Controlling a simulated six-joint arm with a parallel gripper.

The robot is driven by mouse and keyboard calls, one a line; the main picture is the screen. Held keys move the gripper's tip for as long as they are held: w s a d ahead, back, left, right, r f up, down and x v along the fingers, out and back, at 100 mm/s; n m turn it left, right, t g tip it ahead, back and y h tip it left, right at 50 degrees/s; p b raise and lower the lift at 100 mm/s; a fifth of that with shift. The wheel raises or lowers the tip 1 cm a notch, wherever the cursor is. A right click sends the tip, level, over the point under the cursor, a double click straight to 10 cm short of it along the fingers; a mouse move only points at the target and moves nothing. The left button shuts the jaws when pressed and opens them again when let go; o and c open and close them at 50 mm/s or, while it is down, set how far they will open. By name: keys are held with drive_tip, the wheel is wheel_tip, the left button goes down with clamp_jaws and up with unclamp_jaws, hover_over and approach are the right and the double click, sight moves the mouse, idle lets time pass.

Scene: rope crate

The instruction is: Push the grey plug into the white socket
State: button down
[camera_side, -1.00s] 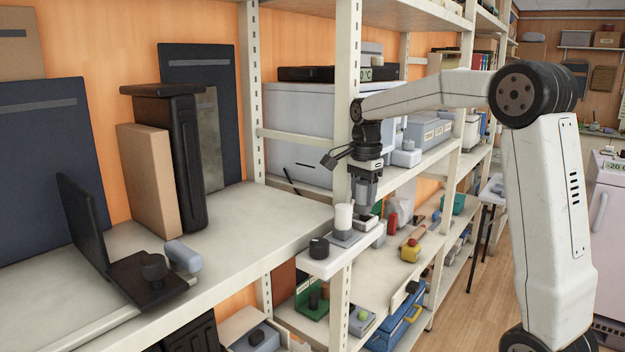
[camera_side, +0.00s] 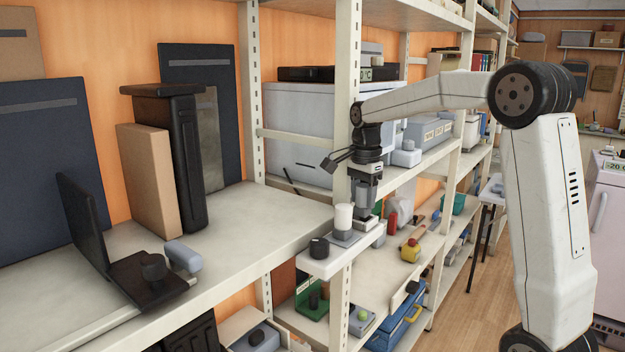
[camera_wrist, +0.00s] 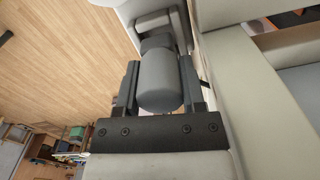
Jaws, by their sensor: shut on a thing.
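My gripper (camera_wrist: 158,98) is shut on the grey plug (camera_wrist: 159,82), with one dark finger on each side of its rounded body. In the side view my gripper (camera_side: 364,208) points straight down at the small shelf bracket. The white socket (camera_side: 369,224) sits on that bracket directly below it. In the wrist view the white socket (camera_wrist: 152,22) shows at the top, beyond the plug, and the plug's far end lines up with its opening. The plug's tip is hidden, so I cannot tell how deep it sits.
A white cylinder (camera_side: 344,216) on a grey base stands close to the left of my gripper. A black knob (camera_side: 319,247) is at the bracket's front left. Open floor (camera_side: 478,270) lies to the right.

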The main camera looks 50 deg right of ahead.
drive_tip(key=shift+f, duration=1.3)
idle(1.9)
drive_tip(key=shift+c, duration=0.5)
unclamp_jaws()
drive_tip(key=shift+r, duration=0.1)
drive_tip(key=shift+r, duration=3.9)
drive_tip(key=shift+f, duration=0.1)
